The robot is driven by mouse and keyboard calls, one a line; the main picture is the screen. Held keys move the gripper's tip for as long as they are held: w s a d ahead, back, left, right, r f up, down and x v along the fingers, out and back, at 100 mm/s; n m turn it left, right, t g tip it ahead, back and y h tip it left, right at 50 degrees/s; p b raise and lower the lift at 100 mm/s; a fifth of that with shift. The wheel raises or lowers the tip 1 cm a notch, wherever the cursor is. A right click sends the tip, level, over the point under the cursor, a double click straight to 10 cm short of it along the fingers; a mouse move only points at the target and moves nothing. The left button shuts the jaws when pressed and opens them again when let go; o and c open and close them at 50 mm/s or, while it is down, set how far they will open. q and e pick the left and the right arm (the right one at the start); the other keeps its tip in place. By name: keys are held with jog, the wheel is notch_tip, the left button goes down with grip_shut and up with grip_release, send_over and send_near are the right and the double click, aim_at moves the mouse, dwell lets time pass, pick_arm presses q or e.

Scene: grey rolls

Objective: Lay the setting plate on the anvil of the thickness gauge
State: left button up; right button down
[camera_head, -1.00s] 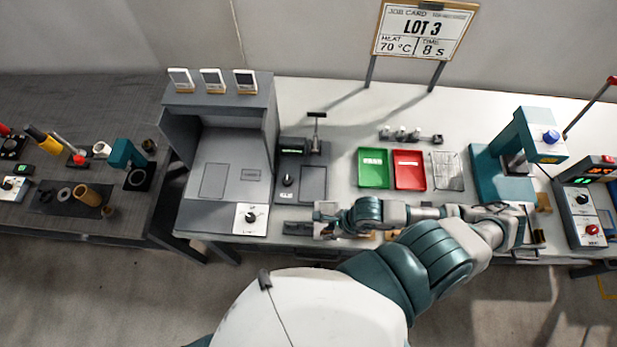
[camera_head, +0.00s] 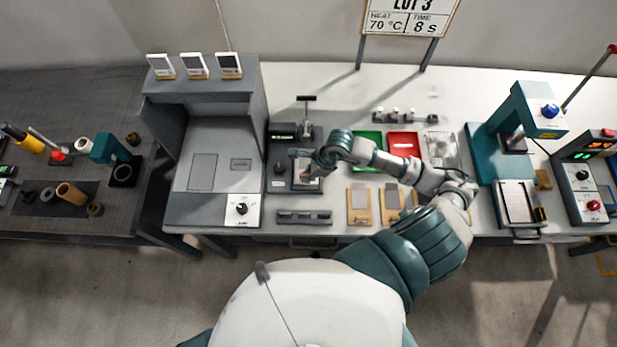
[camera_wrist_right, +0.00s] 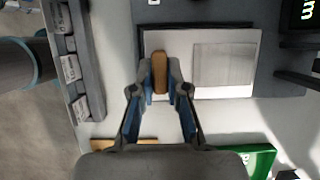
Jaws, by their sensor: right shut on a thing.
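The thickness gauge (camera_head: 306,132), with a small green display and a T-shaped handle, stands left of centre in the head view. My right gripper (camera_head: 314,172) is low over the front of its dark base. In the right wrist view the gripper (camera_wrist_right: 160,88) is shut on a brown grip piece (camera_wrist_right: 159,66). I cannot tell whether grip and plate are joined, or whether the plate touches the anvil. My left gripper is out of view.
A grey slotted rack (camera_head: 305,217) lies in front of the gauge. Two wooden boards (camera_head: 361,218) lie right of it. Green (camera_head: 368,138) and red (camera_head: 404,142) trays are behind my right forearm. A grey hooded cabinet (camera_head: 215,90) stands left; a teal press (camera_head: 490,150) stands right.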

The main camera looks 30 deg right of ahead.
notch_tip(320, 180, down, 2)
jog(key=shift+s+d+f, duration=0.1)
jog(key=shift+f, duration=0.1)
jog(key=shift+s+a, duration=0.1)
jog(key=shift+a, duration=0.15)
jog(key=c, duration=1.3)
grip_release()
jog(key=shift+a, duration=0.15)
jog(key=shift+o, duration=0.6)
jog(key=shift+f, duration=0.1)
jog(key=shift+d+r, duration=0.25)
jog(key=shift+r, duration=0.1)
jog(key=v, duration=1.1)
jog(key=shift+r+b, duration=0.2)
jog(key=shift+b, duration=0.15)
